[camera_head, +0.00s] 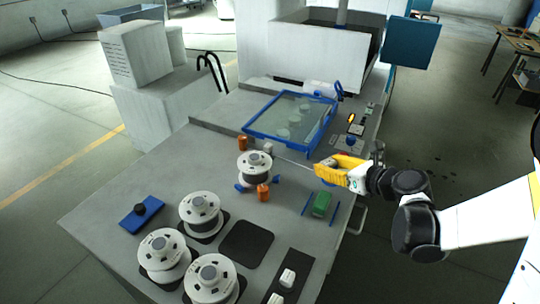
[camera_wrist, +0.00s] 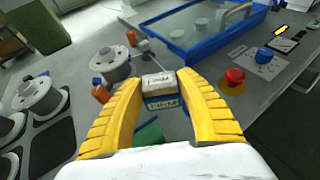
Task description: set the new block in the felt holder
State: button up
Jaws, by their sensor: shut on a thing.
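My gripper (camera_wrist: 158,92) has yellow fingers closed on a small block (camera_wrist: 160,85) with a whitish top and a blue lower part, both lettered. In the head view my gripper (camera_head: 319,171) is above the right side of the grey bench, and the block is mostly hidden by the fingers. A green piece (camera_head: 321,204) lies on the bench below, between two thin blue strips; it may be the felt holder, but I cannot tell.
Several white spools (camera_head: 200,208) stand on dark pads at the front left. Another spool (camera_head: 254,166) stands near orange cylinders (camera_head: 263,192). A blue-framed glass tray (camera_head: 290,118) is behind. A red button (camera_wrist: 232,78) is right of my gripper. A dark strip (camera_head: 291,262) bears white pieces.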

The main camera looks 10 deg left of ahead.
jog(key=a+n+y, duration=0.1)
jog(key=a, duration=0.3)
jog(key=b, duration=0.3)
send_over(282, 169)
jog(key=s+d, duration=0.3)
jog(key=shift+g, duration=0.4)
jog(key=f, duration=0.5)
jog(key=shift+w+a+f, duration=0.1)
jog(key=shift+w+f, duration=0.1)
jog(key=shift+f, duration=0.15)
jog(key=x, duration=0.2)
jog(key=f+b+x, duration=0.1)
jog(key=x, duration=0.1)
jog(key=shift+a+f, duration=0.1)
jog(key=shift+f, duration=0.05)
jog(key=o, duration=0.8)
jog(key=shift+f, duration=0.1)
jog(key=shift+o, duration=0.2)
